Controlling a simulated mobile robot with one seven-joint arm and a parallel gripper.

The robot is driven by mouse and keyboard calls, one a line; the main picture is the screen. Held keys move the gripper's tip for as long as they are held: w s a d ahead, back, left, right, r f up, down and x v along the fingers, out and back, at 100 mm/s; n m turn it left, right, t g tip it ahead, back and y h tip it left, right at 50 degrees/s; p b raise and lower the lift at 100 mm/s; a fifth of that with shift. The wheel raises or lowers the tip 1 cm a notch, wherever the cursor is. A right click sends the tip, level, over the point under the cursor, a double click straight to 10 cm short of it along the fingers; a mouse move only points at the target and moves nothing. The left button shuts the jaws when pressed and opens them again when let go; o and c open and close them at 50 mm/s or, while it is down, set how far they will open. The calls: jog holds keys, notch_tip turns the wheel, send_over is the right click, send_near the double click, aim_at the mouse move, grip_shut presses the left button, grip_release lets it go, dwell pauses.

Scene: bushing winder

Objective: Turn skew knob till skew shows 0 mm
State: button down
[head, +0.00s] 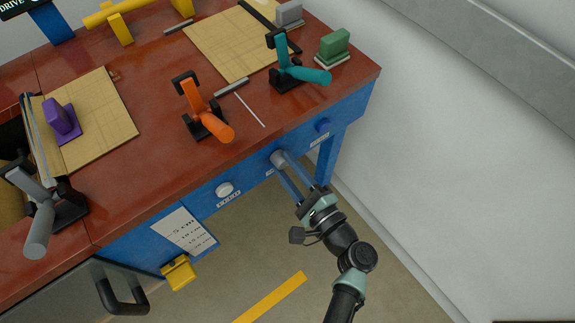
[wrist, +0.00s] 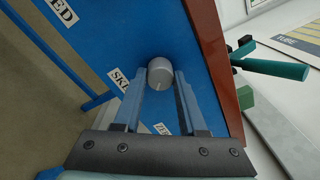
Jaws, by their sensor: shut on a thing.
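The skew knob is a light grey round knob (head: 279,158) on the blue front panel of the bench. It also shows in the wrist view (wrist: 160,73), with a pale index line on its face. A partly covered label starting "SKE" (wrist: 117,77) is beside it. My gripper (head: 283,164) reaches up to the panel from below right and is shut on this knob. In the wrist view its two blue fingers (wrist: 162,80) lie on either side of the knob. No skew reading is legible; a dark display (head: 22,6) is cut off at the top left.
A white knob (head: 224,189) and a blue knob (head: 323,126) flank the skew knob on the panel. Orange (head: 206,110) and teal (head: 298,72) lever clamps stand above on the red bench top (head: 160,165). A white wall (head: 450,130) is at right. The floor below is mostly clear.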

jog(key=shift+f+b, duration=0.1)
jog(key=shift+b, duration=0.25)
jog(key=n+b, duration=0.2)
jog(key=b, duration=0.1)
jog(key=shift+f+n, duration=0.15)
jog(key=shift+n, duration=0.15)
jog(key=shift+r+n+b, duration=0.2)
jog(key=shift+n+b, duration=1.4)
jog(key=shift+c, duration=2.3)
grip_release()
